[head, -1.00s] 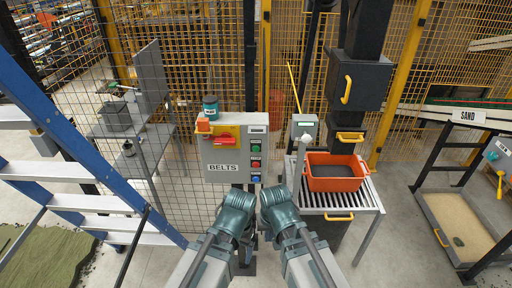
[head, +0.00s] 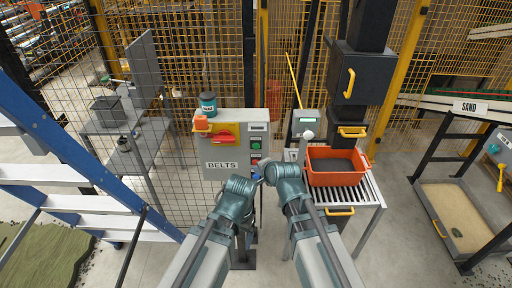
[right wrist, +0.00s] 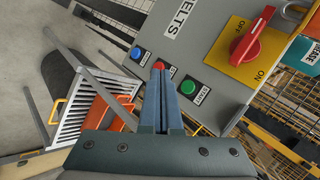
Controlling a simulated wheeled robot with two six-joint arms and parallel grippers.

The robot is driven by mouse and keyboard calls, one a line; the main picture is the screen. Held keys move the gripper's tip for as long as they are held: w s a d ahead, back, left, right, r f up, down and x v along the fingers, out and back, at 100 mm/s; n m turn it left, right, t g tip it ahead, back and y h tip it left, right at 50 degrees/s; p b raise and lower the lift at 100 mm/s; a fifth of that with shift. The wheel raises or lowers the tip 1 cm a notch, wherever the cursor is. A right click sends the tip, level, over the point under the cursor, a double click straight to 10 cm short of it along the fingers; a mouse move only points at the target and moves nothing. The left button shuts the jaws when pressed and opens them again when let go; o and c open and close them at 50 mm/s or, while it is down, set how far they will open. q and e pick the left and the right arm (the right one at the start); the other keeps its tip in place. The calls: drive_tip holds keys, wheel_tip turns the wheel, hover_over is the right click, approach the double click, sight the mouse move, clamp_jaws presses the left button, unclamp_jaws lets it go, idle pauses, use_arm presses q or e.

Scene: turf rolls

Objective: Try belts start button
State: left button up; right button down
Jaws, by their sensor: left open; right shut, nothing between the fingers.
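The grey BELTS control box (head: 222,150) stands ahead of me in the head view. Its green button (head: 256,145) is at the right side of the face; in the right wrist view the green button (right wrist: 187,87) has a START label beside it. A red button (right wrist: 160,66) and a blue button (right wrist: 136,53) sit in the same row. My right gripper (right wrist: 158,72) is shut and empty, its tips in front of the row, overlapping the red button; contact cannot be told. My left gripper (head: 240,186) is open, lower, below the box; its fingers are hard to make out.
A red rotary switch (right wrist: 250,42) on a yellow plate is on the box face. An orange crate (head: 336,166) on rollers is to the right, a blue ladder (head: 70,150) to the left. Mesh fencing is behind.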

drive_tip(key=shift+w, duration=0.1)
approach(258, 149)
drive_tip(key=shift+w+a+f, duration=0.45)
drive_tip(key=shift+a+f, duration=0.05)
drive_tip(key=shift+f, duration=0.25)
drive_tip(key=shift+w+a+f, duration=0.45)
drive_tip(key=shift+a+f, duration=0.05)
drive_tip(key=shift+f, duration=0.3)
drive_tip(key=shift+w+a+f, duration=0.45)
drive_tip(key=shift+f, duration=0.3)
drive_tip(key=shift+w, duration=0.1)
drive_tip(key=shift+w, duration=0.35)
drive_tip(key=shift+w, duration=0.45)
idle(0.9)
drive_tip(key=shift+s, duration=0.9)
